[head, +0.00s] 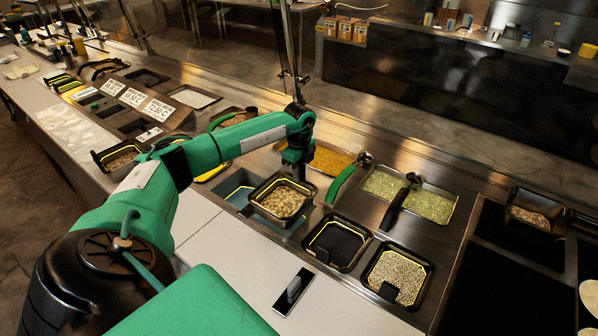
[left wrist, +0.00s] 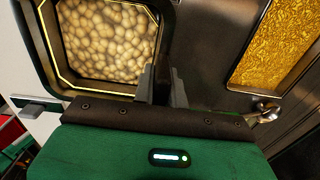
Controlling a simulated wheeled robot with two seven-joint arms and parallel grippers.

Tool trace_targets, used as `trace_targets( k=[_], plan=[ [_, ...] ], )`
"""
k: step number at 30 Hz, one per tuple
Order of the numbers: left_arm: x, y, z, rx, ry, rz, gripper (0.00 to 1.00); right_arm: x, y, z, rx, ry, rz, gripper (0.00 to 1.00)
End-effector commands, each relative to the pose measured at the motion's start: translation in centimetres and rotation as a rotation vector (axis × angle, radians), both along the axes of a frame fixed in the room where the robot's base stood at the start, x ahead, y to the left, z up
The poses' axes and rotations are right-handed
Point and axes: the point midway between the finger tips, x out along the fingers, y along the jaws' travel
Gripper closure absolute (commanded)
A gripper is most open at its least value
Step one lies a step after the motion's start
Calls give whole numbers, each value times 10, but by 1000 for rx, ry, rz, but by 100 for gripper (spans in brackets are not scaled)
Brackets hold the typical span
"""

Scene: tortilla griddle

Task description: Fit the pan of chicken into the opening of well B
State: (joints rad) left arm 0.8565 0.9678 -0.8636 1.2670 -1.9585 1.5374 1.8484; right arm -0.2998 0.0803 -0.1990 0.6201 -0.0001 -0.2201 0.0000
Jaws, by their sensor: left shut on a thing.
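The pan of chicken (head: 262,211), black with a yellow line around its inner rim and full of tan lumps, is in my left gripper (head: 297,170). The gripper is shut on the pan's far edge. In the left wrist view the pan (left wrist: 100,93) lies beyond the fingers (left wrist: 165,85), which close at its right wall. An open well (head: 236,186) with a bluish inside lies left of and partly beneath the pan, which hides its right part. The pan looks about level and above the counter. I cannot read any letter marking well B. My right gripper is out of view.
An empty black pan (head: 355,262) and a pan of pale grains (head: 421,292) sit right of the held pan. Wells of yellow shreds (head: 330,160) and green shreds (head: 435,207) lie behind, with handled utensils. A small black device (head: 293,290) lies on the white front counter.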

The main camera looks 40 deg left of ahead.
Motion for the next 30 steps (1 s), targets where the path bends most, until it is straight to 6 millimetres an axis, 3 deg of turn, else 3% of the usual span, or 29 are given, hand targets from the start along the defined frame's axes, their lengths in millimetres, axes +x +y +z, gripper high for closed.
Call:
trace_targets(
  k=[30],
  plan=[
    [0, 0, -11, 0, 0, 0, 100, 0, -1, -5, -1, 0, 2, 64]
  ],
)
